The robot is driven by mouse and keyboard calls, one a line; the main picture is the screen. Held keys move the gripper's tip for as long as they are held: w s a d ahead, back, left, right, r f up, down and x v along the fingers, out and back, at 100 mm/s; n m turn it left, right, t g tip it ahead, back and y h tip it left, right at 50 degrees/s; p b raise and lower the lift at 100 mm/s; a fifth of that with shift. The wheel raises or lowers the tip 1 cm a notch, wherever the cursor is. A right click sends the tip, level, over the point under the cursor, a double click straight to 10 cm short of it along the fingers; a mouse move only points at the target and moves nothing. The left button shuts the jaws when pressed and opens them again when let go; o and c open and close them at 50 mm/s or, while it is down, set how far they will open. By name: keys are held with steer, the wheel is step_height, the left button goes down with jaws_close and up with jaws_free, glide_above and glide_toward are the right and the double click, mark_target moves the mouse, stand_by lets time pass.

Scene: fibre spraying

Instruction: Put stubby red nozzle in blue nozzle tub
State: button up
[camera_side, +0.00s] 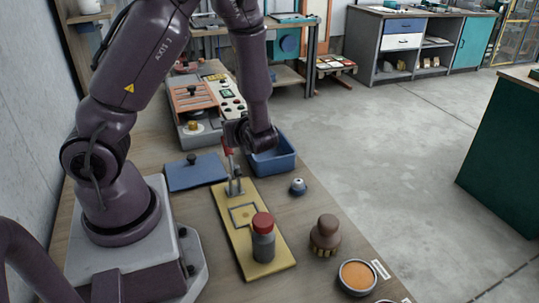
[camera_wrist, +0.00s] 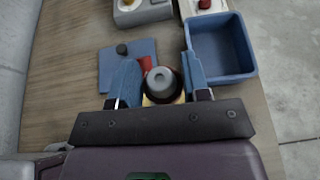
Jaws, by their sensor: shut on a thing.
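In the wrist view my gripper (camera_wrist: 160,88) has its two blue fingers closed on a round dark piece with a pale grey centre (camera_wrist: 163,83). In the side view my dark wrist (camera_side: 250,134) is above the far end of the yellow board; the fingers are not clear there. The open blue tub (camera_side: 272,160) stands just right of and beyond my gripper. It also shows in the wrist view (camera_wrist: 222,75), to the right of the fingers, and looks empty there.
A red handle (camera_side: 228,150) on a grey fitting stands on the yellow board (camera_side: 232,222). A red-capped bottle (camera_side: 263,240) is at its near end. A blue lid (camera_side: 197,172) lies left; a small blue-white piece (camera_side: 298,187) and a brush (camera_side: 325,234) are right.

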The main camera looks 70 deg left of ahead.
steer(key=w+a+f, duration=0.2)
steer(key=w+f, duration=0.1)
steer(key=w+a+f, duration=0.2)
steer(key=w+f, duration=0.1)
steer(key=w, duration=0.1)
steer(key=w+a+f, duration=0.3)
steer(key=shift+w+a, duration=0.1)
steer(key=shift+w, duration=0.2)
steer(key=f, duration=0.3)
steer(key=shift+w+a+f, duration=0.1)
steer(key=shift+w+a, duration=0.05)
steer(key=shift+w, duration=0.05)
steer(key=shift+f, duration=0.2)
steer(key=shift+f, duration=0.15)
